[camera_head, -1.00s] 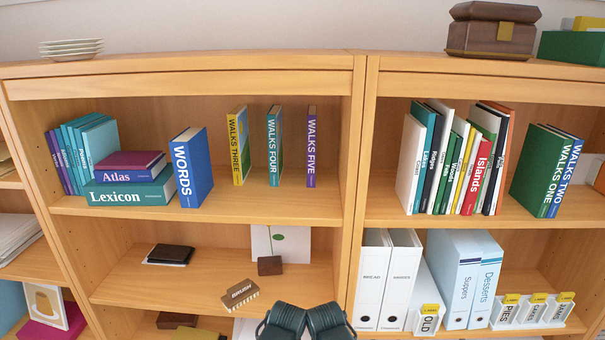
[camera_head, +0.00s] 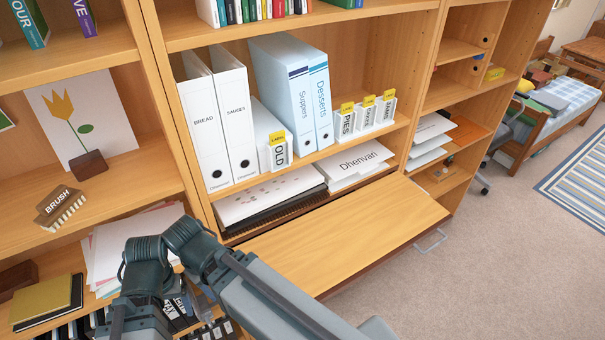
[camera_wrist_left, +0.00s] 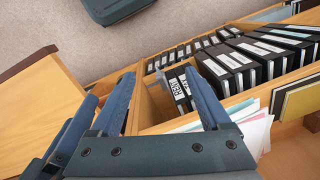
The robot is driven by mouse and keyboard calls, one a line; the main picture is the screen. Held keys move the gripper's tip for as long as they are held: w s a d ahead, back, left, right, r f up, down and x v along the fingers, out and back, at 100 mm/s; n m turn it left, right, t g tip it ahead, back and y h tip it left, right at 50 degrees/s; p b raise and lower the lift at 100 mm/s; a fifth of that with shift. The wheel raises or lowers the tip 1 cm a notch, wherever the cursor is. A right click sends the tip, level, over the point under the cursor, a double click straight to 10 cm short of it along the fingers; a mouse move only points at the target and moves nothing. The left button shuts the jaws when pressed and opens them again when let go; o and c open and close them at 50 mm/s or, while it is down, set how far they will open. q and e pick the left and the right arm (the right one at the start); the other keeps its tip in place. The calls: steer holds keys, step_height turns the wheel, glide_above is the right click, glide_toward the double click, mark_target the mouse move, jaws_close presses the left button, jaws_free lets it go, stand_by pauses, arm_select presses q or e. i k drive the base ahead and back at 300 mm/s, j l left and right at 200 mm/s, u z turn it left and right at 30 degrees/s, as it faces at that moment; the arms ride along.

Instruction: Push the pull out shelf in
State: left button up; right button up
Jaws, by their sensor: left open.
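The pull-out shelf (camera_head: 345,235) is a flat wooden board extended out of the bookcase at a middle level, with a metal handle (camera_head: 431,240) at its right front. It also shows in the left wrist view at the left (camera_wrist_left: 40,115). My left gripper (camera_wrist_left: 160,75) is open and empty there, its blue fingers apart, to the right of the shelf board and not touching it. The right gripper's jaws cannot be made out clearly.
Binders (camera_head: 290,95) and card boxes stand above. A row of black cases (camera_wrist_left: 230,70) sits below, beside loose papers (camera_wrist_left: 255,125). Carpet (camera_head: 450,285) is clear in front and to the right.

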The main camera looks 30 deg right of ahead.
mark_target(324, 251)
steer(key=l+z, duration=0.1)
steer(key=z, duration=0.3)
steer(key=i+z, duration=0.1)
steer(key=z, duration=0.75)
steer(key=i+z, duration=0.15)
steer(key=z, duration=0.65)
steer(key=i+l, duration=0.05)
